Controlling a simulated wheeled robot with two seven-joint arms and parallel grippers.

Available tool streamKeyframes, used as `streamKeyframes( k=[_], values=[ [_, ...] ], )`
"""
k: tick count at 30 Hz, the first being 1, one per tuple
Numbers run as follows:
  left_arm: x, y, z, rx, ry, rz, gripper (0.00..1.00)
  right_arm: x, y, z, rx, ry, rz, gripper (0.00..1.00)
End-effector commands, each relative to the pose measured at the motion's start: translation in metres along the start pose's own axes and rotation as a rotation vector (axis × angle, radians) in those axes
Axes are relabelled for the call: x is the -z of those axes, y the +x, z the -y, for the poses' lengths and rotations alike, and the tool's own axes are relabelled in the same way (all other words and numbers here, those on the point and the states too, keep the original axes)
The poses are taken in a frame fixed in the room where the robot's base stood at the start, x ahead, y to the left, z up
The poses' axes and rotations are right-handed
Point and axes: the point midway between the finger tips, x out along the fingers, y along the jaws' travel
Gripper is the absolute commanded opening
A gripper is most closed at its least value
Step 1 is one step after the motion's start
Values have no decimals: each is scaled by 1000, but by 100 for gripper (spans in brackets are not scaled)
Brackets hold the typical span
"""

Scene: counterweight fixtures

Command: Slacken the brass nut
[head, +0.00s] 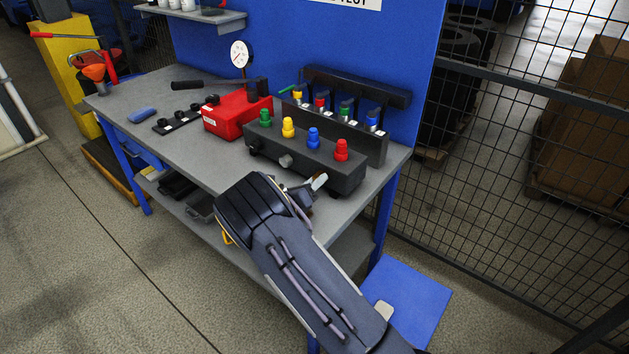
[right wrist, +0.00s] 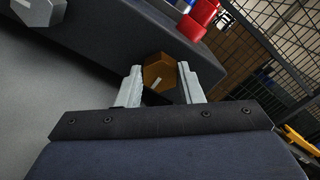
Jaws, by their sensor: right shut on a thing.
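The brass nut (right wrist: 159,70) is a hexagonal brass-coloured piece on the front face of the dark fixture block (right wrist: 105,32), with a pale line across it. My right gripper (right wrist: 161,84) is shut on it, one pale finger on each side, in the right wrist view. In the head view my right gripper (head: 314,186) is at the right part of the front of the fixture block (head: 300,160); my wrist and arm hide most of the nut there. My left gripper is in neither view.
A grey hex fitting (head: 286,160) sits further left on the block's front. Green, yellow, blue and red caps top the block, before a rack (head: 355,90) of coloured fittings. A red box (head: 237,116) with a gauge stands left.

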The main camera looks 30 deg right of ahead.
Motion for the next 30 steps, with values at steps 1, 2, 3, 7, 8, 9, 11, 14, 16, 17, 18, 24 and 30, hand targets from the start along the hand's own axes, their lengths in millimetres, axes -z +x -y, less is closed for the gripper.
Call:
streamKeyframes(
  k=[1, 2, 3, 7, 8, 9, 11, 14, 16, 17, 18, 24, 30],
  values=[
    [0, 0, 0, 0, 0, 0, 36, 1, 0, -1, -2, -3, -1, 11],
    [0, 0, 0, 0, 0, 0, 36, 1, 0, -1, -2, -3, -1, 11],
    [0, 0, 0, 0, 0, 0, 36, 1, 0, -1, -2, -3, -1, 11],
    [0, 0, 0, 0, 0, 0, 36, 1, 0, -1, -2, -3, -2, 11],
    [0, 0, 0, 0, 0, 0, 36, 1, 0, -1, -2, -3, -2, 11],
    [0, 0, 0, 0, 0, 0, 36, 1, 0, -1, -2, -3, -1, 11],
    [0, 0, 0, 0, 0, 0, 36, 1, 0, -1, -2, -2, -2, 36],
    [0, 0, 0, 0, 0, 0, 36, 1, 0, -1, -2, -2, -1, 49],
    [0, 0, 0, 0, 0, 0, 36, 1, 0, -1, -1, -2, -1, 55],
    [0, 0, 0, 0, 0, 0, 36, 1, 0, 0, -1, -2, -1, 55],
    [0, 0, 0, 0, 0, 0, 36, 0, 0, 0, -1, -1, -1, 55],
    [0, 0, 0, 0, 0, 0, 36, 0, -2, -1, -1, -1, 0, 55],
    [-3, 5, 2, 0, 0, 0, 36, 1, -26, -2, -4, -1, 1, 55]
  ],
)
